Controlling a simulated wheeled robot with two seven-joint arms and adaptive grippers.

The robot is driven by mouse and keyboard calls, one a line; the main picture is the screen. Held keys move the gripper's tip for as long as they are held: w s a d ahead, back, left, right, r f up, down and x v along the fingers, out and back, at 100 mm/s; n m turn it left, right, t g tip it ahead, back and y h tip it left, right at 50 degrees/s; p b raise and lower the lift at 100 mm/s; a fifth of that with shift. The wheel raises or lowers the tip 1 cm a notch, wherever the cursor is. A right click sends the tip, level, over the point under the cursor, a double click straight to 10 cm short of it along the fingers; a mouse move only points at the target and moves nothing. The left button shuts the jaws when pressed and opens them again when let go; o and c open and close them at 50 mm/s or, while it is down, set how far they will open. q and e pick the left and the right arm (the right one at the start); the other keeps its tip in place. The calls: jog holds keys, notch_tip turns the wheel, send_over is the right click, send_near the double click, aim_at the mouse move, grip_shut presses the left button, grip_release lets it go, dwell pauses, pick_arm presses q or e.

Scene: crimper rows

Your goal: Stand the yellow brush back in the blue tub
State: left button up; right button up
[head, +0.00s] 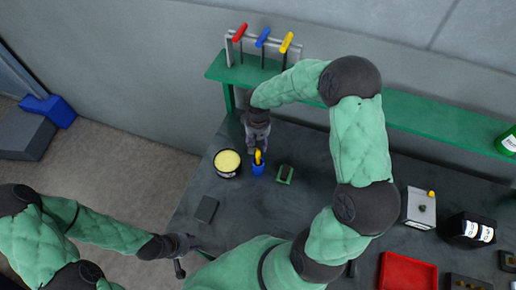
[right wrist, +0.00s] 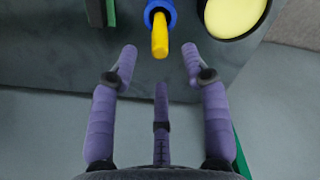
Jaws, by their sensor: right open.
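The yellow brush (head: 259,154) has its lower end inside the small blue tub (head: 258,170), with the yellow part sticking up out of it. In the right wrist view the brush (right wrist: 160,36) and the blue rim of the tub (right wrist: 160,9) lie just beyond the fingertips. My right gripper (head: 258,147) is right behind and above the brush. Its purple fingers (right wrist: 159,57) are spread apart and hold nothing. My left gripper (head: 186,244) is low at the left, away from the tub, and its fingers are too small to judge.
A round black pot with pale yellow contents (head: 228,161) stands left of the tub. A small green holder (head: 285,174) is close on the right. A dark flat block (head: 206,209) lies nearer. Red, blue and yellow-handled tools hang on a rack (head: 229,50) above the green shelf (head: 420,120).

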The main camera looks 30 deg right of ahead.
jog(key=shift+r, duration=2.8)
